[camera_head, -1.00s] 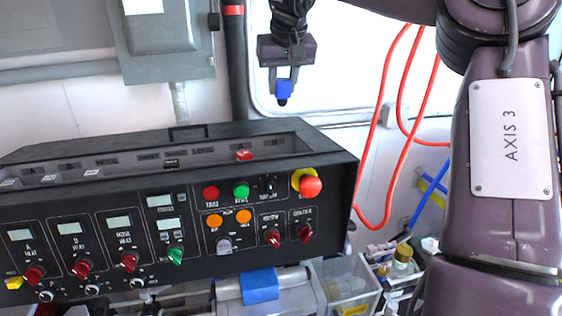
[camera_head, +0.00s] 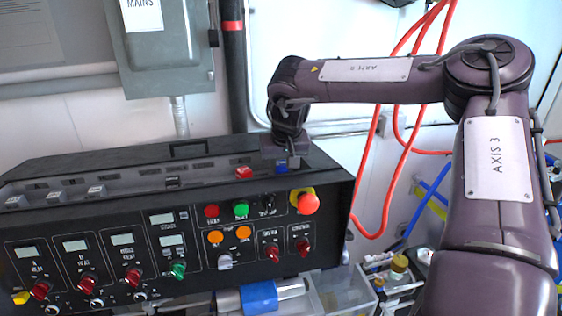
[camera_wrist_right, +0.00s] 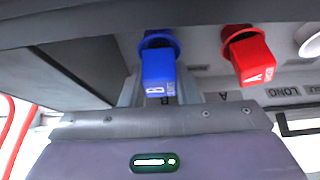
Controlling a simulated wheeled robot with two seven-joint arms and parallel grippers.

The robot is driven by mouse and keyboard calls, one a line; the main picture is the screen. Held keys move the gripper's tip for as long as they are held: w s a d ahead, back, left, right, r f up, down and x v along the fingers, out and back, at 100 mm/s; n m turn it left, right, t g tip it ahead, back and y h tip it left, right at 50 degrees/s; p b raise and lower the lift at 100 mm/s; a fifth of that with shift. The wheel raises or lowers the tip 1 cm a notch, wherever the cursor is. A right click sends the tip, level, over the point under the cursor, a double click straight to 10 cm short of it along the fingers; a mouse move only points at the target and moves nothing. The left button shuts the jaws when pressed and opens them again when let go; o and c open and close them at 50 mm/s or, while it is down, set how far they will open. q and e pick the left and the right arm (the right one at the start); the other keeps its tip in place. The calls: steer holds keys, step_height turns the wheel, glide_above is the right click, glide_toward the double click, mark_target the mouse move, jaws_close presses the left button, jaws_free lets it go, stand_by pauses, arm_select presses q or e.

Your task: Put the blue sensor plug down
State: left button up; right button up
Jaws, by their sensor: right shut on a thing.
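The blue sensor plug (camera_head: 282,167) is at the right end of the recess along the top of the black control box. My right gripper (camera_head: 287,158) reaches down over it from above and is shut on it. In the right wrist view the blue plug (camera_wrist_right: 160,75), lettered B, sits between the grey fingers. Whether it touches the recess floor or a socket cannot be told. A red plug (camera_head: 244,172), lettered A, stands just left of it and also shows in the wrist view (camera_wrist_right: 252,58). My left gripper is not in view.
The black control box (camera_head: 110,232) carries knobs, displays and a red stop button (camera_head: 308,203). Red hoses (camera_head: 374,180) hang to the right of it. A clear bin (camera_head: 345,293) and bottles stand below right. A grey electrical box (camera_head: 165,50) is on the wall.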

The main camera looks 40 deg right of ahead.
steer(key=shift+a+f+b, duration=0.1)
steer(key=shift+f+b, duration=0.1)
steer(key=shift+b, duration=0.1)
steer(key=o, duration=1)
steer(key=shift+c, duration=0.2)
steer(key=shift+r, duration=0.1)
steer(key=shift+r, duration=0.4)
steer(key=b+v, duration=0.3)
steer(key=v, duration=0.8)
steer(key=shift+r, duration=0.25)
steer(key=shift+s+f, duration=0.1)
steer(key=shift+s, duration=0.1)
